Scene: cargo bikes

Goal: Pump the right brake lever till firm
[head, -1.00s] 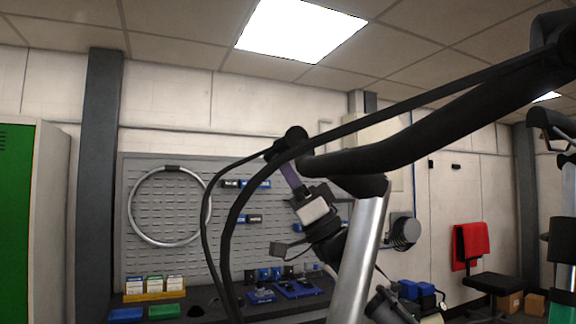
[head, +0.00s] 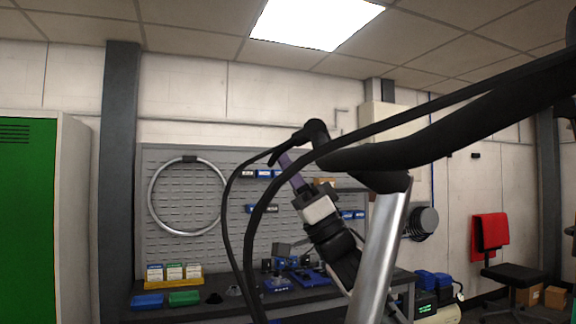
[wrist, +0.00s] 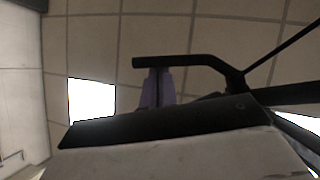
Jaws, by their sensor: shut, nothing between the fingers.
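The brake lever (head: 279,150) is a black bent bar at the handlebar's near-left end in the head view. In the wrist view the black lever (wrist: 185,61) crosses above my gripper's tips. My gripper (head: 285,158) has purple fingers and reaches up from below, close beside the lever. In the wrist view the gripper fingers (wrist: 157,74) are together, with nothing between them. Their tips meet the lever's outline, but I cannot tell whether they touch it. The black handlebar (head: 430,150) runs to the upper right.
Dark cables (head: 236,210) loop down left of the gripper. A silver stem tube (head: 380,250) stands right of my arm. Behind are a pegboard (head: 180,250) with a wheel rim (head: 152,200), a workbench with small parts, and a green locker (head: 25,200).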

